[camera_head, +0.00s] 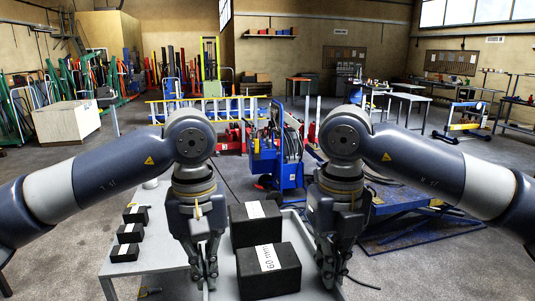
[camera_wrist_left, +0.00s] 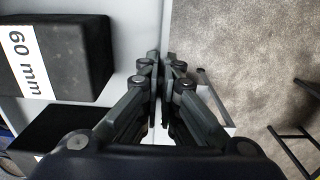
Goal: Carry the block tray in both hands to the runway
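The block tray (camera_head: 222,284) is pale and holds two black blocks, one behind the other. The front block (camera_head: 268,270) has a white "60 mm" label, and a labelled block also shows in the left wrist view (camera_wrist_left: 60,60). The rear block (camera_head: 256,224) is partly hidden. My left gripper (camera_head: 206,280) is at the tray's left side; in the left wrist view its fingers (camera_wrist_left: 161,58) are close together over the rim, shut on it. My right gripper (camera_head: 331,280) is at the right side in a matching pose, with its fingers close together at the rim. The tray's underside is hidden.
A grey table (camera_head: 150,263) at the left bears several small black blocks (camera_head: 129,233). A blue and red machine (camera_head: 276,160) stands ahead, with a blue low platform (camera_head: 420,226) to the right. Open grey floor (camera_head: 460,265) lies at the right.

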